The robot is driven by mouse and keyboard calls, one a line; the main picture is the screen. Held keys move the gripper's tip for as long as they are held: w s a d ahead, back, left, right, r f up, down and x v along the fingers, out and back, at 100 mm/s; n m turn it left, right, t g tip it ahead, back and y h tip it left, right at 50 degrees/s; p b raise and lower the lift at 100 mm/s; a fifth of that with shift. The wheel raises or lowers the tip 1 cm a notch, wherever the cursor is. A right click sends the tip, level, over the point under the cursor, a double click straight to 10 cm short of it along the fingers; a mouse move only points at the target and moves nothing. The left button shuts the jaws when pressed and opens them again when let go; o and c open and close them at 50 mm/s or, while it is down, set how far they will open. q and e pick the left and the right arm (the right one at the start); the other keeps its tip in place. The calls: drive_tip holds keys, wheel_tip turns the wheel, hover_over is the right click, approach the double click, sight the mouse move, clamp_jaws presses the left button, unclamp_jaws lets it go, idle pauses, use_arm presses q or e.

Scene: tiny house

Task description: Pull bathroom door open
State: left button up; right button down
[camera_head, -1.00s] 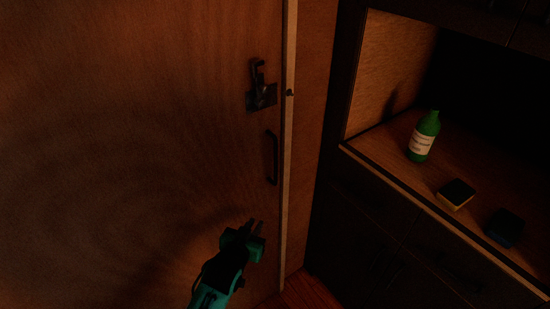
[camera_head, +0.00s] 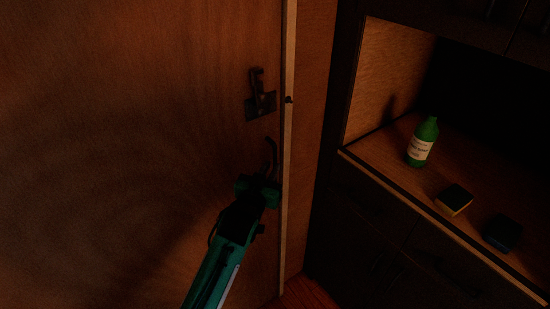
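The wooden bathroom door (camera_head: 130,120) fills the left of the head view and looks shut against its frame. A dark metal latch (camera_head: 260,97) sits near its right edge. Below it is a dark curved door handle (camera_head: 272,152); its lower part is hidden behind my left gripper. My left gripper (camera_head: 267,177), teal and black, reaches up from the bottom to the handle. Its fingers overlap the handle in the picture, but the dark hides whether they are open or closed on it. My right gripper is not in view.
A dark cabinet stands right of the door, with a wooden counter (camera_head: 385,140) in its niche. A green bottle (camera_head: 422,143), a yellow-and-black sponge (camera_head: 454,199) and a dark blue block (camera_head: 502,232) are on it. A light door-frame strip (camera_head: 286,215) runs beside the door.

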sight(274, 162)
use_arm(q)
drive_tip(key=shift+p+x, duration=0.35)
drive_tip(key=shift+x, duration=1.65)
clamp_jaws()
drive_tip(key=shift+a, duration=0.15)
